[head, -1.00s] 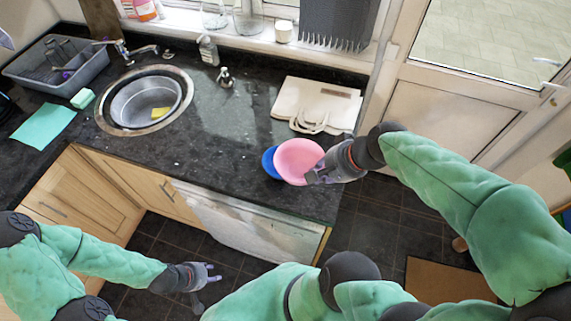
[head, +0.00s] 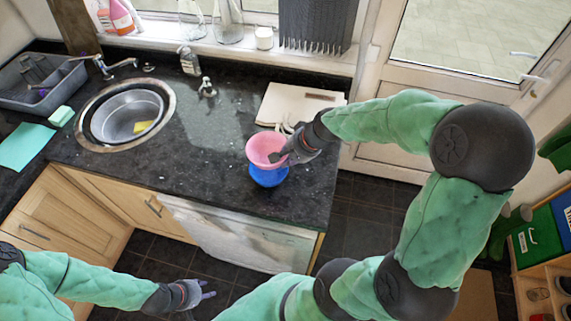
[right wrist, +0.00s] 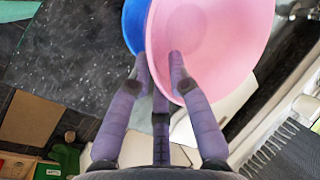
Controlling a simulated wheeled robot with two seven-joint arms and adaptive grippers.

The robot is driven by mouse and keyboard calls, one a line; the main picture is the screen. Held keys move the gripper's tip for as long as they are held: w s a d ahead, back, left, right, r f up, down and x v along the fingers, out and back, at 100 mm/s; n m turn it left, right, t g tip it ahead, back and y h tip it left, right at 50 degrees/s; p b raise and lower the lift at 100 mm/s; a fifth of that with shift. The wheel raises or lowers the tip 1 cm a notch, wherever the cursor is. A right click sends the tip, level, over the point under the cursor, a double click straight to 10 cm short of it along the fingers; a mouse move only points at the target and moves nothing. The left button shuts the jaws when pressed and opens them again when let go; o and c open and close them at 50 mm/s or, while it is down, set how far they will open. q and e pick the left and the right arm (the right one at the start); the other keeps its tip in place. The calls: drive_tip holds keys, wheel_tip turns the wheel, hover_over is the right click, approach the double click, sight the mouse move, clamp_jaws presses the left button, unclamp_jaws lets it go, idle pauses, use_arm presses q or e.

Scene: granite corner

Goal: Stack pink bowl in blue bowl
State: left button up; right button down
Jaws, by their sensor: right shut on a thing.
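The pink bowl (head: 266,147) is upright in my right gripper (head: 281,157), whose fingers are shut on its right rim. In the head view it overlaps the far part of the blue bowl (head: 268,177), which sits on the dark counter near its front edge. The exact gap between the bowls cannot be told. In the right wrist view the pink bowl (right wrist: 215,45) fills the top middle, with the fingers (right wrist: 162,68) at its rim, and covers most of the blue bowl (right wrist: 134,24). My left gripper (head: 208,291) is open and empty, low in front of the cabinets.
The sink (head: 126,112) and a soap dispenser (head: 206,88) are to the left. Dark counter (head: 205,150) left of the bowls is clear.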

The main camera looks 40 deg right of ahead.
drive_tip(key=shift+w+f, duration=0.2)
drive_tip(key=shift+f, duration=0.2)
wheel_tip(320, 180, down, 3)
drive_tip(key=shift+w+f+b, duration=0.1)
drive_tip(key=shift+w+b, duration=0.05)
drive_tip(key=shift+b, duration=0.6)
drive_tip(key=shift+f+b, duration=0.35)
drive_tip(key=shift+f, duration=0.05)
drive_tip(key=shift+f, duration=0.15)
drive_tip(key=c, duration=1.2)
unclamp_jaws()
drive_tip(key=shift+o, duration=0.2)
